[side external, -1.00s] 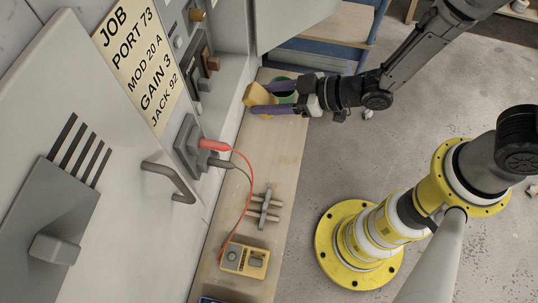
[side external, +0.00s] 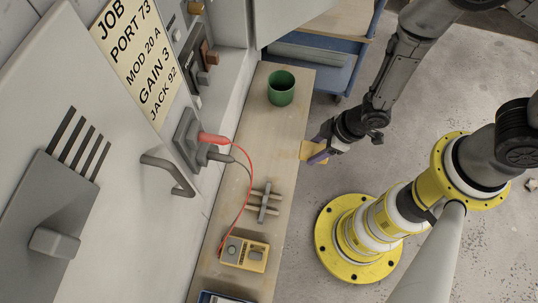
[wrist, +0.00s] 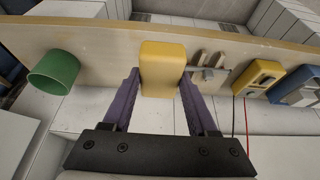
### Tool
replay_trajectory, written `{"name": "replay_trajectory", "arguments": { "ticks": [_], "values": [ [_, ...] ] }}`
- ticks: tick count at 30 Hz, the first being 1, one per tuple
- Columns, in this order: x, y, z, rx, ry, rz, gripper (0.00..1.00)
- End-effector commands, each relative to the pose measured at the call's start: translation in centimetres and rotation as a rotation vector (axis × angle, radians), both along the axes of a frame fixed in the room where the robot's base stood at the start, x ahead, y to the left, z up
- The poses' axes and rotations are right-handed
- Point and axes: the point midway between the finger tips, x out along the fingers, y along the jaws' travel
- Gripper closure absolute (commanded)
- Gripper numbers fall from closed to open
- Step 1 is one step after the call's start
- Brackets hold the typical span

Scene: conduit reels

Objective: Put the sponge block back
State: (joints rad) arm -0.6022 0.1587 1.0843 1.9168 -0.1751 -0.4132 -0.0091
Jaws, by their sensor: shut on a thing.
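The sponge block (wrist: 162,68) is a yellow, rounded block. My gripper (wrist: 160,88), with purple fingers, is shut on it in the wrist view, one finger on each side. In the side external view the sponge block (side external: 307,150) shows at the right edge of the wooden bench, partly hidden by my gripper (side external: 318,153). From these views I cannot tell how far it is above the bench top.
A green cup (side external: 281,88) stands at the far end of the bench (side external: 262,130). Red and black leads run from the panel to the meter. Bare bench lies between cup and rack.

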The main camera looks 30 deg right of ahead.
Motion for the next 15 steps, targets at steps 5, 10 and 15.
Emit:
{"name": "replay_trajectory", "arguments": {
  "ticks": [5, 10, 15],
  "values": [
    [3.2, 2.5, -1.8, 0.001, -0.002, 0.001, 0.86],
    [6.1, 4.7, -3.5, 0.001, -0.002, 0.001, 0.86],
    [7.8, 6.0, -6.2, 0.000, 0.000, 0.000, 0.86]
  ]
}}
